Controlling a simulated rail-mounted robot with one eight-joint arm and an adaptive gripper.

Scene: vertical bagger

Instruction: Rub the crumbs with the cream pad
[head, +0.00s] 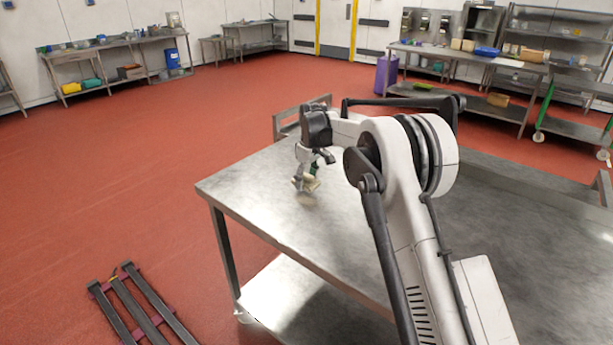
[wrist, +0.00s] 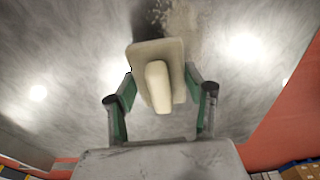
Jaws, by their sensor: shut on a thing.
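My gripper (head: 305,178) is low over the near left part of the steel table (head: 255,185). In the wrist view its two green-lined fingers (wrist: 160,82) are closed on the cream pad (wrist: 157,84), a pale block with a raised handle. The pad also shows small in the head view (head: 312,184), close to the tabletop; I cannot tell whether it touches. Crumbs (wrist: 182,18) lie scattered on the steel just beyond the pad at the top of the wrist view, beside a dark shadow. In the head view the crumbs are too small to make out clearly.
The tabletop around the pad is bare, with its left corner and front edge near my gripper. A dark rack (head: 140,305) lies on the red floor at lower left. A purple bin (head: 386,74) and steel benches (head: 470,58) stand behind the table.

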